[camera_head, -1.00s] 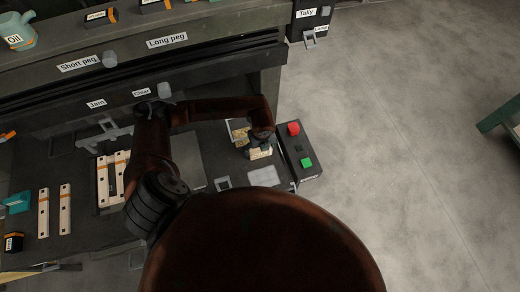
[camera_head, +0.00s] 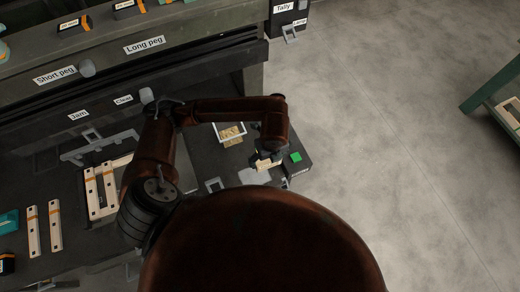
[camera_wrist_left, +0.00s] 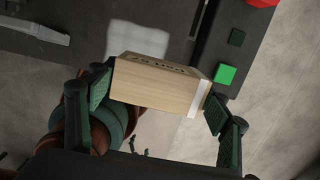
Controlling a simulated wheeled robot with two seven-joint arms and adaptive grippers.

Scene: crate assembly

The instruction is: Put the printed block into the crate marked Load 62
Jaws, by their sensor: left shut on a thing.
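The printed block (camera_wrist_left: 150,84) is pale wood with dark print on one long side and a white band near one end. The print is too small to read. My left gripper (camera_wrist_left: 160,98) is shut on it, with one finger at each end. In the head view the block (camera_head: 267,167) shows below my left gripper (camera_head: 268,154), at the right end of the bench and partly covered by my arm. I see no readable Load 62 mark; a crate-like thing (camera_head: 508,113) at the right edge is cut off. My right gripper is not in view.
A white-rimmed tray (camera_head: 231,141) with wooden pieces lies left of my gripper. A box with a green button (camera_head: 295,157) is close on its right. A green stand (camera_head: 484,88) is at the far right, with clear floor (camera_head: 390,120) between.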

